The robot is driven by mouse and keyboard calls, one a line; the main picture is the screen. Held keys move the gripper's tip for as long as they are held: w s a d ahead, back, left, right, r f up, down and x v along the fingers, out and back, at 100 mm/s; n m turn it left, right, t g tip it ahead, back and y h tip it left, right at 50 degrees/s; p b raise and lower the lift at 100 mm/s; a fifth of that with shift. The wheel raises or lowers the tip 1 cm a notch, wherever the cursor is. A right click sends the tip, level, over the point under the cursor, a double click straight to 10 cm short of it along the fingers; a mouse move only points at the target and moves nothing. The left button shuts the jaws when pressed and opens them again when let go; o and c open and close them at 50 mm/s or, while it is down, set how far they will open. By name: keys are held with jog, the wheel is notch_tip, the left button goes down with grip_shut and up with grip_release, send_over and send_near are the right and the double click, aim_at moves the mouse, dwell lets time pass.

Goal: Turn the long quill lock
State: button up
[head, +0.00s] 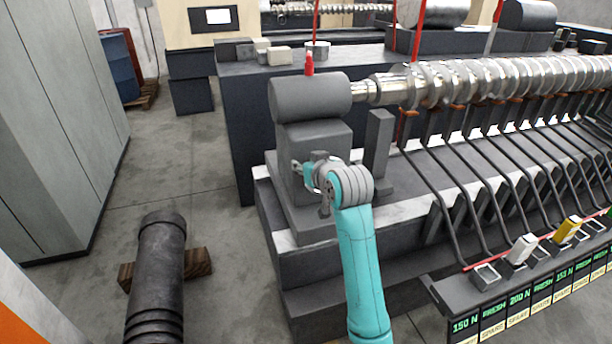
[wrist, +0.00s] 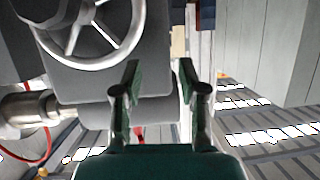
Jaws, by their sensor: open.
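The grey tailstock (head: 310,97) has a round barrel on top, with a shiny shaft leaving it to the right. A small red upright handle (head: 309,65), which looks like the quill lock, stands on the barrel's top. In the wrist view a red bit (wrist: 138,132) shows beyond the left finger, probably the same handle. My gripper (head: 303,170) is in front of the tailstock's lower body, well below the red handle. In the wrist view my gripper (wrist: 160,67) is open, with nothing between its fingers. A spoked handwheel (wrist: 92,32) is beside the left fingertip.
A long ribbed metal screw (head: 480,82) runs right from the tailstock above a row of dark bent rods. A dark cylinder (head: 160,265) rests on a wooden block at lower left. A grey cabinet (head: 55,120) stands at left.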

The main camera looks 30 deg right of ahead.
jog(key=shift+s+a+f, duration=0.2)
jog(key=shift+f, duration=0.35)
jog(key=shift+s+a+f, duration=0.2)
jog(key=shift+f, duration=0.3)
jog(key=shift+o, duration=0.2)
